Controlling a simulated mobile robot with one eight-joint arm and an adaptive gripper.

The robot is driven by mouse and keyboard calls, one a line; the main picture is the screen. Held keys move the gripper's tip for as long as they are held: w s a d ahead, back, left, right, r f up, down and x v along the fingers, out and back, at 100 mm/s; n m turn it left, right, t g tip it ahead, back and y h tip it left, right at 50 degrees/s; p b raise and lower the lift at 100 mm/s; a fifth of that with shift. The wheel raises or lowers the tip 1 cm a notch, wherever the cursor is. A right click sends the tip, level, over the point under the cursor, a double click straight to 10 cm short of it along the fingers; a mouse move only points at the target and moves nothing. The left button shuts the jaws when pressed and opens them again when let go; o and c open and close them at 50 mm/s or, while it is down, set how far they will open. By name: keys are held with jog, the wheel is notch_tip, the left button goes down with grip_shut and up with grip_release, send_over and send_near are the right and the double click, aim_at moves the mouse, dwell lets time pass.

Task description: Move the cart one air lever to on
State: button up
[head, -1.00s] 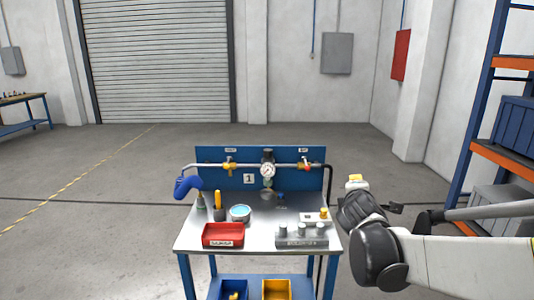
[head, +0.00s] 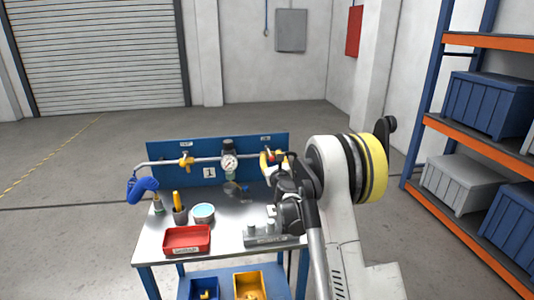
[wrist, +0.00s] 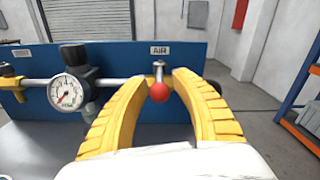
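Cart one (head: 225,226) is a blue-legged cart with a steel top and a blue back panel (head: 209,174) marked 1. A pipe with valves runs across the panel. In the wrist view the AIR label (wrist: 159,50) sits above a valve with a red ball-ended lever (wrist: 159,92). My gripper (wrist: 155,85) has its yellow fingers apart, one on each side of the red knob. I cannot tell whether either finger touches it. In the head view my gripper (head: 268,164) is at the right end of the pipe, where my arm hides much of the air valve.
A pressure gauge (wrist: 66,92) stands left of the gripper on the pipe. A second yellow valve (head: 186,161) is further left. The cart top holds a red tray (head: 187,239), a blue-topped tin (head: 203,212) and a grey block (head: 262,236). Shelving (head: 470,140) stands at right.

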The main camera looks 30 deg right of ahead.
aim_at(268, 149)
jog(key=b+x, duration=0.1)
jog(key=x, duration=0.5)
jog(key=shift+a, duration=0.1)
grip_shut()
